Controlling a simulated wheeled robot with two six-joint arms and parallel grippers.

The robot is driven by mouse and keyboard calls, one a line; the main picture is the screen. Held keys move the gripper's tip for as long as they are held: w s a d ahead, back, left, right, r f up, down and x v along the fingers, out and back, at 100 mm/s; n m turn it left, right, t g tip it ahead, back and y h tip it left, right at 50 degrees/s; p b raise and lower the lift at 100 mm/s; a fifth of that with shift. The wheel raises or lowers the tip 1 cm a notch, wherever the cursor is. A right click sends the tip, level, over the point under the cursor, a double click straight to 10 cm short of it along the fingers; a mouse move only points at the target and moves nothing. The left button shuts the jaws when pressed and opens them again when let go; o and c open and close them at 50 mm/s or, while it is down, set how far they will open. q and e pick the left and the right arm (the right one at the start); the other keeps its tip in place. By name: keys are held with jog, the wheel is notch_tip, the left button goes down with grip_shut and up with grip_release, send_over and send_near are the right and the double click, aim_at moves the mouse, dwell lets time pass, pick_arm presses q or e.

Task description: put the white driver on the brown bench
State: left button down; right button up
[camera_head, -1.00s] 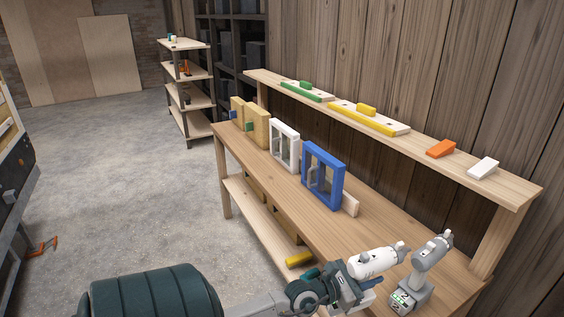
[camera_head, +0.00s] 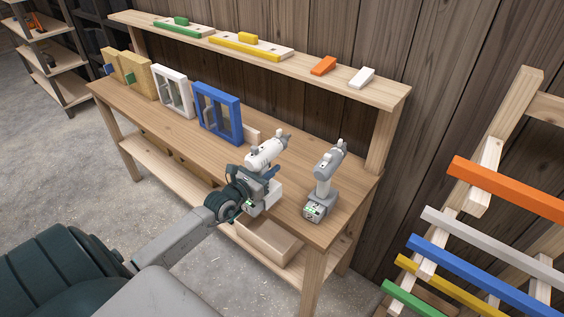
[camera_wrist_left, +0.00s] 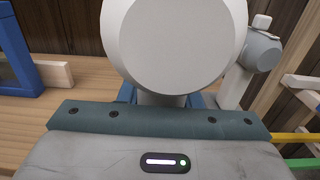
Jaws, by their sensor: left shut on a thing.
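The white driver (camera_head: 266,152) is in my left gripper (camera_head: 262,176), at the front edge of the brown bench (camera_head: 172,122) near its right end. The gripper is shut around the driver's handle, which is mostly hidden by the jaws. The driver is roughly upright with its nose toward the back right. I cannot tell whether its base touches the bench top. In the left wrist view the round white back of the driver (camera_wrist_left: 172,42) fills the upper middle, just beyond the gripper. My right gripper is not in view.
A grey driver (camera_head: 325,178) stands on the bench just right of the held one. Blue (camera_head: 218,112) and white (camera_head: 174,92) frames stand farther left. A raised shelf (camera_head: 300,66) runs behind. A rack with coloured bars (camera_head: 490,185) stands at the right.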

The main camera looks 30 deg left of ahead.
pick_arm(q)
jog(key=w+f+b, duration=0.4)
jog(key=w+b, duration=0.4)
jog(key=w, duration=0.2)
jog(key=shift+w+a+f+b, duration=0.2)
jog(key=shift+w+a+b, duration=0.05)
jog(key=shift+w+b, duration=0.15)
jog(key=c, duration=1.5)
grip_release()
jog(key=shift+f, duration=0.2)
jog(key=o, duration=0.4)
jog(key=shift+c, duration=0.2)
jog(key=shift+o, duration=0.5)
jog(key=shift+s+r, duration=0.1)
